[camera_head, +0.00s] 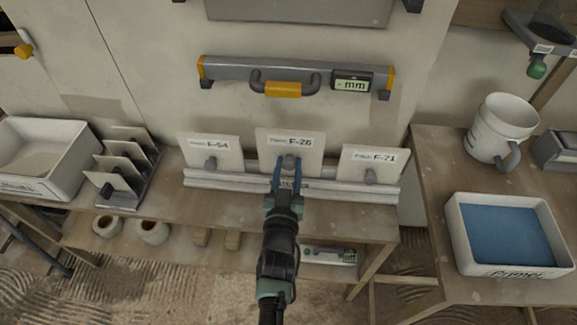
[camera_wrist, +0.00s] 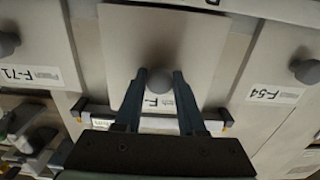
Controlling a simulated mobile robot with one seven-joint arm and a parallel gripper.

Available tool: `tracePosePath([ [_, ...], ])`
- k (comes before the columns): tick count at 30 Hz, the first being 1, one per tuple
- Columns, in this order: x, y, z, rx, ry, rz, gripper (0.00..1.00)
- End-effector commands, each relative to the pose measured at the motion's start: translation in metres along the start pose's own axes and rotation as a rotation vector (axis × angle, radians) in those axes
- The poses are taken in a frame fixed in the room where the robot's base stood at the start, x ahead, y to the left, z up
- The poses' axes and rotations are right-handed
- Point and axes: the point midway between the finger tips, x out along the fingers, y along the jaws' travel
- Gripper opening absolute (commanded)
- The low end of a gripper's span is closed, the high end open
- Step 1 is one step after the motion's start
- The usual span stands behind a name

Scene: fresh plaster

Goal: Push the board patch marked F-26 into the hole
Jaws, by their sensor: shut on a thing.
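The board patch F-26 (camera_head: 304,165) is a pale square board with a round grey knob and a label along its top. It stands upright between the other two patches, above the grey rail rack (camera_head: 340,195). My gripper (camera_head: 289,165) is shut on its knob. In the wrist view the patch (camera_wrist: 135,45) appears upside down, with the knob between my fingertips (camera_wrist: 159,80) and the label partly hidden by them. I cannot tell whether its lower edge touches the rack. I see no open hole in the wall in either view.
Patch F-54 (camera_head: 208,150) stands left of F-26 and patch F-71 (camera_head: 372,168) right of it. A grey level with a yellow grip (camera_head: 225,72) is on the wall above. A primer tray (camera_head: 520,272) and a mug (camera_head: 500,120) are at the right, slotted boards (camera_head: 125,165) at the left.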

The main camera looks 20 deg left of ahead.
Motion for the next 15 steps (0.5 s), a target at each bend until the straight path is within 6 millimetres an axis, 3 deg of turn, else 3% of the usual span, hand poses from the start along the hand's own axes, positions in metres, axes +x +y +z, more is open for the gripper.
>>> tracePosePath([
  [5, 0.0005, 0.0001, -0.0161, 0.000, 0.003, 0.000, 0.00],
  [15, -0.0002, 0.0001, -0.0154, 0.000, 0.003, 0.000, 0.00],
])
